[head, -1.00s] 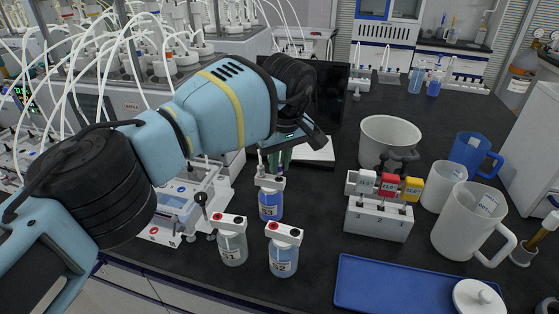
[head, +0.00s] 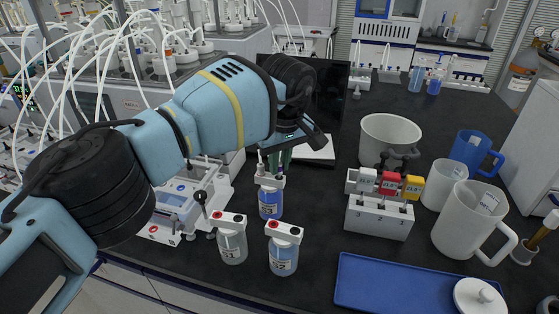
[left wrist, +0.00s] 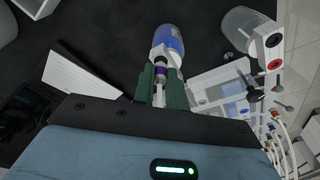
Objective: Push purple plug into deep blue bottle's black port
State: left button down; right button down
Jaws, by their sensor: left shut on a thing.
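The deep blue bottle (head: 270,205), labelled S3, stands upright on the black bench with a white cap. It also shows in the left wrist view (left wrist: 168,40). My left gripper (head: 282,155) is above and just behind its cap in the head view. In the left wrist view its green fingers (left wrist: 161,80) are shut on the pale body of the purple plug. The plug's purple ring (left wrist: 162,69) shows at the fingertips, close to the bottle's top. The black port is hidden or too small to make out, so I cannot tell whether the plug touches it. My right gripper is not in view.
Bottles S1 (head: 232,243) and S2 (head: 284,254) stand in front of the deep blue bottle. A rack (head: 378,220) with white, red and yellow tagged plugs stands to the right. A blue tray (head: 395,285) lies at the front. A device (head: 180,210) stands left.

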pick_arm(q)
jog(key=shift+f, duration=0.7)
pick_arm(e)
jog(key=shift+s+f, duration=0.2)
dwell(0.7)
pick_arm(q)
jog(key=c, duration=1.3)
grip_release()
jog(key=shift+c, duration=0.2)
notch_tip(320, 180, up, 8)
jog(key=s, duration=0.1)
jog(key=shift+d+b, duration=0.25)
jog(key=shift+b, duration=0.2)
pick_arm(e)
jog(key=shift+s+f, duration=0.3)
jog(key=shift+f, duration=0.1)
pick_arm(q)
jog(key=shift+f, duration=0.15)
